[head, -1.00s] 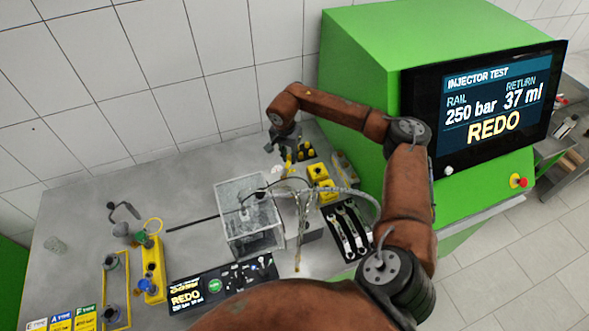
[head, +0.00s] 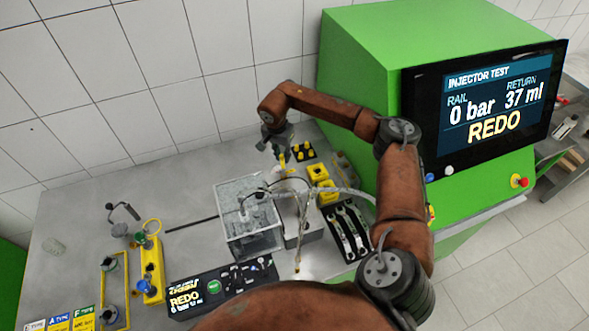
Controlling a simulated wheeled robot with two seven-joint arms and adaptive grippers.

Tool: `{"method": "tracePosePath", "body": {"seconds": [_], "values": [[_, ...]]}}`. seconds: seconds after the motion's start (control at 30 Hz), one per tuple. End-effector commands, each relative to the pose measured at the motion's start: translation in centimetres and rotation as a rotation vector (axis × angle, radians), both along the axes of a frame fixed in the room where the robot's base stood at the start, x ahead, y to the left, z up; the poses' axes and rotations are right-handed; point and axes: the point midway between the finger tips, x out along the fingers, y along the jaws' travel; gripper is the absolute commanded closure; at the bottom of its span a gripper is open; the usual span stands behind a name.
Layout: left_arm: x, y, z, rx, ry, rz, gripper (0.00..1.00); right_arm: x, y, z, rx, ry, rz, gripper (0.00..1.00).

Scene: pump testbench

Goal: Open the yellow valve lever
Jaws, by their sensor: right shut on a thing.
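The yellow valve lever (head: 282,160) shows as a small yellow piece at the back of the bench, just below my right gripper (head: 279,150). My right gripper is shut on the lever and partly hides it. The valve body under it is too small to make out clearly. My left gripper is not in view.
A clear tank (head: 250,222) with hoses stands in front of the lever. Yellow blocks (head: 318,174) and a black tray of wrenches (head: 348,228) are to its right. The green cabinet's screen (head: 495,103) reads rail 0 bar, return 37 ml, REDO. Bench space at left is partly clear.

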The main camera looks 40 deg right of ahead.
Motion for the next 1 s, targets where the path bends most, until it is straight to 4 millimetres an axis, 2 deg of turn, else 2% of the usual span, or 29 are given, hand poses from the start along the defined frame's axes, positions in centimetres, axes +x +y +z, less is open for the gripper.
{"method": "tracePosePath", "body": {"seconds": [0.27,0.63,0.93,0.97,1.0], "values": [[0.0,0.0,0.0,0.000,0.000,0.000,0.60,-0.1,0.2,-0.2,0.001,0.004,0.001,0.94],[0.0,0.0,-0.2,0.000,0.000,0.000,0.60,0.5,2.1,-0.4,0.004,0.007,0.004,0.92],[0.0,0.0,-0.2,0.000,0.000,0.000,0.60,0.6,2.8,-0.6,0.009,0.009,0.010,0.91],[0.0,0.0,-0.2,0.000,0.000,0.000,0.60,0.6,2.8,-0.6,0.009,0.008,0.010,0.80],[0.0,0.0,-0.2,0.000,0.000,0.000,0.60,0.6,2.9,-0.6,0.009,0.008,0.010,0.77]]}}
